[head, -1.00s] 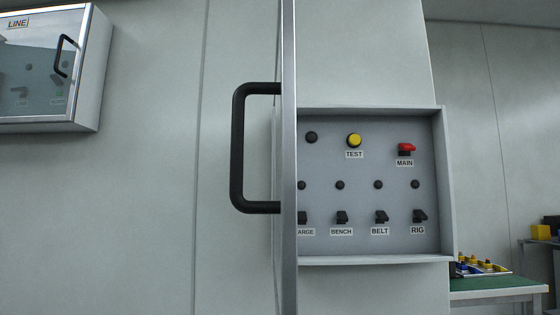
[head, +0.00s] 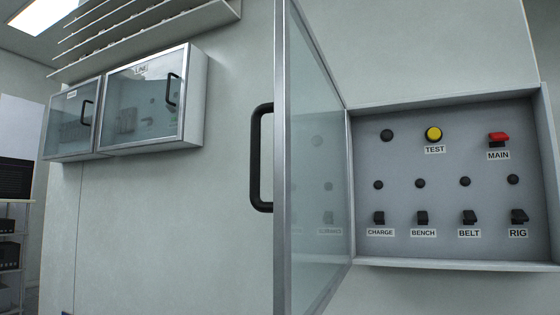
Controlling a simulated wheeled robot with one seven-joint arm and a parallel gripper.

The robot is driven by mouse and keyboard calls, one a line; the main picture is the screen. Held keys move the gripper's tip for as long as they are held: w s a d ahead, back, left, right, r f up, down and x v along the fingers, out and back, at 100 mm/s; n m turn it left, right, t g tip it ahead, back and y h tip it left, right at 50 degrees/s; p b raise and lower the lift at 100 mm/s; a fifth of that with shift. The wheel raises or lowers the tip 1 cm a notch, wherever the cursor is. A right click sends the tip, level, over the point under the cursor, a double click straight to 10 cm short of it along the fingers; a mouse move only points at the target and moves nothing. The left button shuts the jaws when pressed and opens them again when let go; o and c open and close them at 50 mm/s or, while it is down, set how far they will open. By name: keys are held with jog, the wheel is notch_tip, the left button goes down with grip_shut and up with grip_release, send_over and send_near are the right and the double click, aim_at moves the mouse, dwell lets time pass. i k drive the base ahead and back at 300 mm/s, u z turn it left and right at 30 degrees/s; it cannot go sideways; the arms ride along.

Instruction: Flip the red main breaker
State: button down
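The red main breaker (head: 499,138) is a red lever on a dark base, above the label MAIN (head: 498,155), at the upper right of the grey panel (head: 450,240). The panel sits in an open wall box. Its glass door (head: 318,160) stands swung open to the left, with a black bar handle (head: 258,157) on its left side. My gripper is not in view.
The panel also holds a yellow TEST button (head: 433,134), round dark knobs, and black switches labelled CHARGE (head: 379,218), BENCH (head: 422,217), BELT (head: 469,217) and RIG (head: 519,216). Two closed glass-fronted boxes (head: 150,105) hang at left. A shelf rack (head: 12,250) stands far left.

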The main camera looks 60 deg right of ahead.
aim_at(498, 136)
jog(key=u, duration=1.05)
jog(key=k, duration=0.25)
jog(key=z, duration=3.4)
